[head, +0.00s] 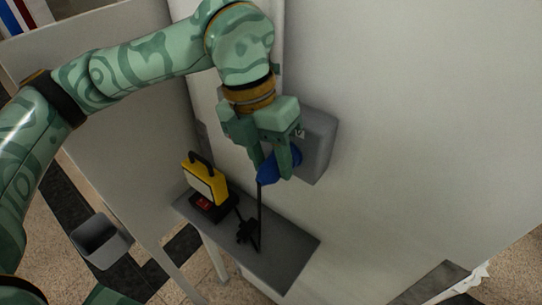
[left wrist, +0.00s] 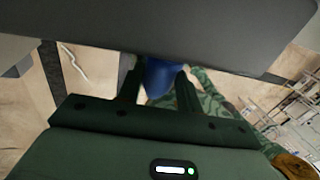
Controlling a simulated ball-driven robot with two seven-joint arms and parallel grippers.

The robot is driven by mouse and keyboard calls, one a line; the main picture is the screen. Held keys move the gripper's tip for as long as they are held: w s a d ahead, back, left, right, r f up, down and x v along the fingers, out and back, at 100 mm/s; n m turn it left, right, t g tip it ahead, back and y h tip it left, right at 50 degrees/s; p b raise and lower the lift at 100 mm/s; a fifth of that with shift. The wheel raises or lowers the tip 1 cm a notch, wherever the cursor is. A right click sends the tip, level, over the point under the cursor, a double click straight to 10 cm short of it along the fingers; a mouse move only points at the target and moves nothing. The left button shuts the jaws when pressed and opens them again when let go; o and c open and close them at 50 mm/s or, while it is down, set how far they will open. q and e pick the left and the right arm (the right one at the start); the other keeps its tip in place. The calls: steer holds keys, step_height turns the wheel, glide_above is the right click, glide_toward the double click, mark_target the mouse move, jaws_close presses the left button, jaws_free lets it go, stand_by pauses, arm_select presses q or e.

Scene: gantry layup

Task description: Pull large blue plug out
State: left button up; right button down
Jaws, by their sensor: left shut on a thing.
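The large blue plug (head: 267,173) is at the front of a grey wall box (head: 318,146) in the head view, with a black cable hanging down from it. My left gripper (head: 277,165) is shut on the plug, its fingers on either side. In the left wrist view the blue plug (left wrist: 160,78) shows between the two fingers (left wrist: 157,86), beneath the dark edge of the box (left wrist: 215,28). Whether the plug is still seated in the box is hidden by the gripper. My right gripper is not in view.
A grey shelf (head: 285,255) below holds a yellow work lamp (head: 205,183) on a dark base and the coiled black cable. A grey open bin (head: 101,240) stands at the left. A pale wall fills the right side.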

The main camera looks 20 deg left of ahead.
mark_target(260, 176)
arm_select(q)
steer(key=shift+s+a, duration=0.1)
steer(key=shift+s, duration=0.15)
steer(key=shift+s+a+b, duration=0.3)
steer(key=shift+s+b, duration=0.05)
steer(key=shift+s, duration=0.45)
steer(key=shift+s+a, duration=0.1)
steer(key=shift+s, duration=0.2)
steer(key=s+b, duration=0.1)
steer(key=s+a+b, duration=0.1)
steer(key=s, duration=0.1)
steer(key=shift+s, duration=0.1)
stand_by(0.3)
steer(key=shift+r, duration=0.1)
